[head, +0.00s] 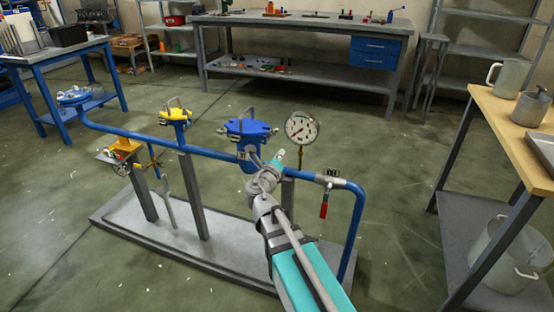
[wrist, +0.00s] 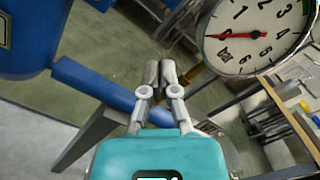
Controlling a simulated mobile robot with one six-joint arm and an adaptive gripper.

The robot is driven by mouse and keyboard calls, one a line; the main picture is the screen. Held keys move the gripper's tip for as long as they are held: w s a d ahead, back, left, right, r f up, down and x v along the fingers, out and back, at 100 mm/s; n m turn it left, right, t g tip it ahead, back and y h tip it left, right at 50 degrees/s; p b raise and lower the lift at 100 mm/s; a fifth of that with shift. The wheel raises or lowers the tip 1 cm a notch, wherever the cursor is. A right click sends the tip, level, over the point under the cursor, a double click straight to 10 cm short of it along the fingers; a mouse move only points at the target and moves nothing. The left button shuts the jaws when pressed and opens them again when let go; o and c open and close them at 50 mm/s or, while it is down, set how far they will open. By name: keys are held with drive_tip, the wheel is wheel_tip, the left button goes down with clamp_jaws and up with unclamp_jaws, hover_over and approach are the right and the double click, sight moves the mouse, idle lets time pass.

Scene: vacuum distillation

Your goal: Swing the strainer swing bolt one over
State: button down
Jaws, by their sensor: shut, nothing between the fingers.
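The strainer (head: 247,128) is a blue vessel with a flanged lid and a bent handle, on the blue pipe line in the head view. Small grey bolts show around its lid rim; I cannot tell which is swing bolt one. In the wrist view, the blue body at the left edge (wrist: 25,40) appears to be part of the strainer; no swing bolt is clear there. My gripper (wrist: 160,74) is shut and empty, its fingertips together above the blue pipe.
A pressure gauge (head: 301,128) on a brass stem stands close right of my gripper. A red-handled valve (head: 324,208) hangs further right. A yellow-topped fitting (head: 175,115) is to the left. A wooden-topped table (head: 500,112) stands at the right; the floor between is clear.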

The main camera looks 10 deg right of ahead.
sight(272, 134)
drive_tip(key=x, duration=0.6)
drive_tip(key=shift+w, duration=0.15)
drive_tip(key=shift+s+a+r+p, duration=0.1)
drive_tip(key=shift+a+r+p, duration=0.6)
drive_tip(key=shift+a+p, duration=0.1)
drive_tip(key=shift+s+a+r+p, duration=0.15)
drive_tip(key=shift+a+r+p, duration=0.5)
drive_tip(key=shift+a, duration=0.1)
drive_tip(key=shift+d, duration=0.1)
